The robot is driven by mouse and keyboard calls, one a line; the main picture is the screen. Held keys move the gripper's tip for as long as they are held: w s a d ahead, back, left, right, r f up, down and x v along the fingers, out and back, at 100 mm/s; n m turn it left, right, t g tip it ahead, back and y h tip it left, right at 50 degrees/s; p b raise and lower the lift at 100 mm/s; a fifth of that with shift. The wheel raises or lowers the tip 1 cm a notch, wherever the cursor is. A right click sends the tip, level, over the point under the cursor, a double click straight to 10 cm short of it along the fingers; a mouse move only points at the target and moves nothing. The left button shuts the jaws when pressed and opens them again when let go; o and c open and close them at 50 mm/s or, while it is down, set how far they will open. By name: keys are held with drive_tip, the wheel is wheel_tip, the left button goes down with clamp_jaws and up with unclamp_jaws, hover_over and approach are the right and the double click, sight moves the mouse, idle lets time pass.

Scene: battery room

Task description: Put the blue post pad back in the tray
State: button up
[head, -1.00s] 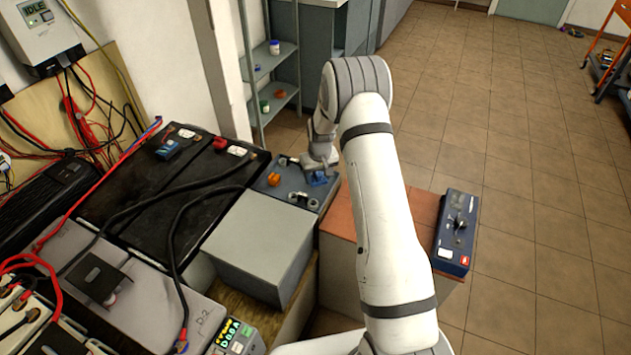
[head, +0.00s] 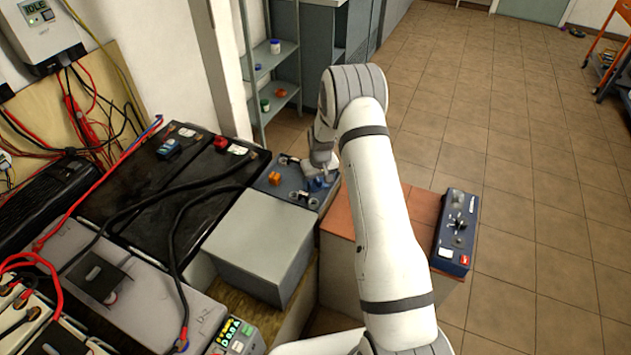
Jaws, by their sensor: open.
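A small blue pad (head: 315,184) lies at the right side of the shallow blue-grey tray (head: 265,186). My gripper (head: 322,171) is open and low, directly at this pad, and hides part of it. I cannot tell whether the fingers touch it. The tray also holds an orange piece (head: 274,177) and several dark and grey small parts. Another blue piece (head: 168,148) sits on top of the black battery (head: 150,190) to the left.
A grey box (head: 258,235) stands in front of the tray. Right of it is a reddish-brown top (head: 341,222) with a blue control box (head: 456,230). Dark cables cross the batteries. A shelf (head: 268,62) stands behind.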

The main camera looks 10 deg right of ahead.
sight(320, 188)
drive_tip(key=shift+r+p, duration=0.3)
drive_tip(key=s+r+b, duration=0.1)
drive_tip(key=s+r, duration=0.3)
drive_tip(key=r, duration=0.7)
drive_tip(key=s+r+b, duration=0.1)
drive_tip(key=s+r, duration=0.3)
drive_tip(key=r, duration=0.7)
drive_tip(key=s+r, duration=0.3)
drive_tip(key=s, duration=0.7)
drive_tip(key=s+r+m, duration=0.1)
drive_tip(key=s+r, duration=0.3)
drive_tip(key=s, duration=0.6)
drive_tip(key=s+r+t, duration=0.1)
drive_tip(key=s+r, duration=0.2)
drive_tip(key=s, duration=0.7)
drive_tip(key=shift+a+r+m, duration=0.25)
drive_tip(key=shift+a+m, duration=0.15)
drive_tip(key=shift+a, duration=0.05)
